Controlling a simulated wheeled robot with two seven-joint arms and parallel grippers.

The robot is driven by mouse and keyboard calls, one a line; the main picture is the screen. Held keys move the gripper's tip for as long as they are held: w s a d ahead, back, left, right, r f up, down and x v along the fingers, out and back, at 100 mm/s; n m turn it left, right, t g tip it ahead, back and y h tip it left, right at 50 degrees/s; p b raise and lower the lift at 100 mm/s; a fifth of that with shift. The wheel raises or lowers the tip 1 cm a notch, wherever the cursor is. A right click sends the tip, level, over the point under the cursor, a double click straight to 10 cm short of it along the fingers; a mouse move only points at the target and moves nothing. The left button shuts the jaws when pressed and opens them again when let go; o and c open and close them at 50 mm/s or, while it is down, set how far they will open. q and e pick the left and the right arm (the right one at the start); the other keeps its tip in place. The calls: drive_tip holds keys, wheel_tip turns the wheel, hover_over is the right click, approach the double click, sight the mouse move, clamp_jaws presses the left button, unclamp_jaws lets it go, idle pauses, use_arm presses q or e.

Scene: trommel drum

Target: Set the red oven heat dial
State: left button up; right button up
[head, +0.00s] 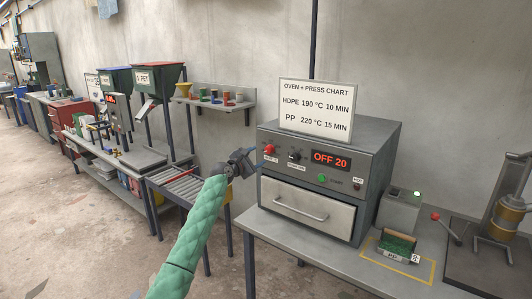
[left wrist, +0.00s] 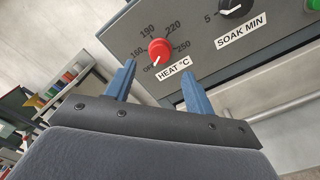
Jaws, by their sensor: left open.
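The red heat dial (head: 270,149) is at the upper left of the grey oven's front (head: 313,180). In the left wrist view the red dial (left wrist: 160,50) has a white pointer toward OFF, with marks 160, 190, 220 and 250 around it. A HEAT °C label (left wrist: 174,69) is below it. My left gripper (left wrist: 160,82) is open, its two blue fingers apart, with the dial ahead and between their lines; no contact shows. In the head view my left gripper (head: 250,160) is just left of the oven front. The oven display (head: 331,160) reads OFF 20. My right gripper is not in view.
A black soak dial (head: 295,156) sits right of the red dial; it also shows in the left wrist view (left wrist: 236,8). A green start button (head: 322,178) and drawer handle (head: 300,210) are on the front. A chart sign (head: 317,107) stands on top. A bench with hoppers is at left.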

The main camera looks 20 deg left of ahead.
sight(267, 151)
use_arm(q)
drive_tip(key=shift+p+x, duration=0.8)
drive_tip(key=shift+x, duration=2.55)
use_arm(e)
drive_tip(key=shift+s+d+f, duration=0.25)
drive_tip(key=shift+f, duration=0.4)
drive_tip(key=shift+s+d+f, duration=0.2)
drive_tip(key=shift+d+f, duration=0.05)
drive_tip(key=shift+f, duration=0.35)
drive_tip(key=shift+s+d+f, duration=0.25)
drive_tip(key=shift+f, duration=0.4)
use_arm(q)
drive_tip(key=c, duration=1)
drive_tip(key=shift+f, duration=0.1)
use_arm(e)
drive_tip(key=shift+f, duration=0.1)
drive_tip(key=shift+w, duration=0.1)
